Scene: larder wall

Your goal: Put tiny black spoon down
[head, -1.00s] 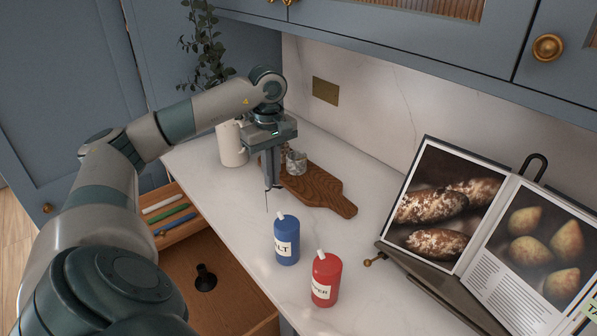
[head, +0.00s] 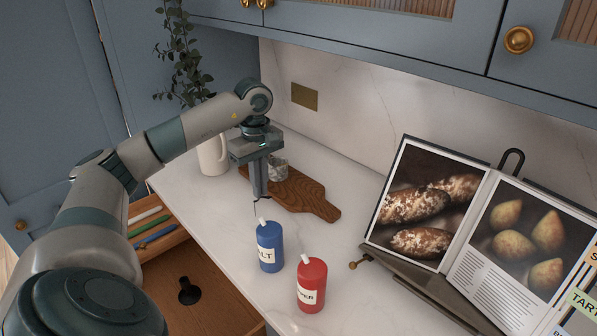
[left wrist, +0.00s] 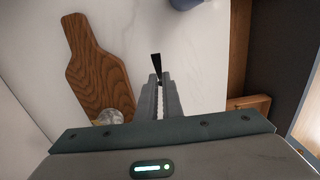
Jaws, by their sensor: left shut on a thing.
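My left gripper (head: 258,198) is shut on the tiny black spoon (head: 254,208), which hangs down as a thin dark line below the fingertips. In the left wrist view, the spoon (left wrist: 156,66) sticks out from between the fingers of the left gripper (left wrist: 160,80). The fingers are over the white counter (head: 215,215), behind the blue salt jar and beside the wooden board. I cannot tell whether the spoon's lower end touches the counter. My right gripper is not in view.
A blue salt jar (head: 270,248) and a red jar (head: 311,287) stand upright in front. A wooden board (head: 305,197) bears a glass (head: 278,169); a white jug (head: 213,158) stands behind. An open drawer (head: 222,292) is below left. A cookbook (head: 420,215) stands right.

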